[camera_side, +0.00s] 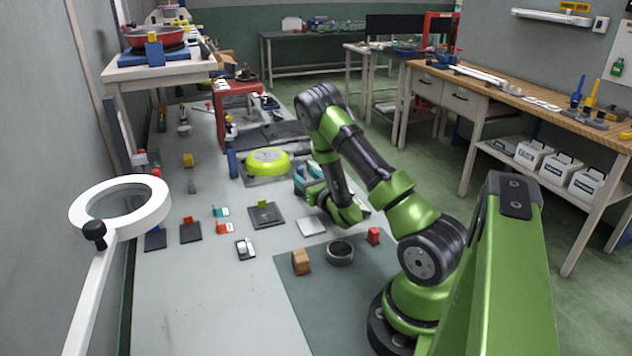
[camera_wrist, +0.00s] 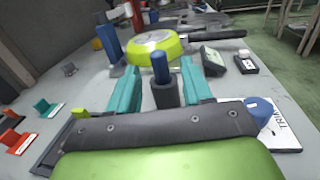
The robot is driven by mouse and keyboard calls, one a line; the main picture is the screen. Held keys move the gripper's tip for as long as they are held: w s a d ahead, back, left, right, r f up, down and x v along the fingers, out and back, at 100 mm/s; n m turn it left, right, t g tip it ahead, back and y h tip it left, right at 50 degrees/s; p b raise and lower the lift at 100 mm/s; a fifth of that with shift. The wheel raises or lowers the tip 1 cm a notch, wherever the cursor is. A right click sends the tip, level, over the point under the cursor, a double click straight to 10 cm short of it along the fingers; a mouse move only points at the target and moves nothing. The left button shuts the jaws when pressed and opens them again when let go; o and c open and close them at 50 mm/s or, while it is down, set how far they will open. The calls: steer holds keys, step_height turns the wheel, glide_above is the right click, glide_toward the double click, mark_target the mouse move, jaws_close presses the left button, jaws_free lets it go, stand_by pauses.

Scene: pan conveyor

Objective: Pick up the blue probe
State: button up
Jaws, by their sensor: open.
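The blue probe (camera_wrist: 160,67) is a short upright blue cylinder in a dark square holder (camera_wrist: 166,95). In the wrist view it stands between the two teal fingers of my gripper (camera_wrist: 158,72). The fingers are apart, one on each side, with a visible gap to the holder. My gripper (camera_side: 309,177) also shows in the side view, low over the table and pointing left. I cannot make out the probe clearly there. A taller blue post (camera_wrist: 110,43) stands farther back at left; it also shows in the side view (camera_side: 232,162).
A yellow-green pan (camera_side: 268,157) lies beyond my gripper; it also shows in the wrist view (camera_wrist: 155,41). A wooden block (camera_side: 301,262), dark ring (camera_side: 340,252) and red piece (camera_side: 373,235) sit nearer my base. The front left of the table (camera_side: 205,310) is clear.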

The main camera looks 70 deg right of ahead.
mark_target(302, 174)
steer(key=x, duration=0.4)
steer(key=shift+w+f, duration=0.2)
steer(key=shift+c, duration=0.3)
jaws_close()
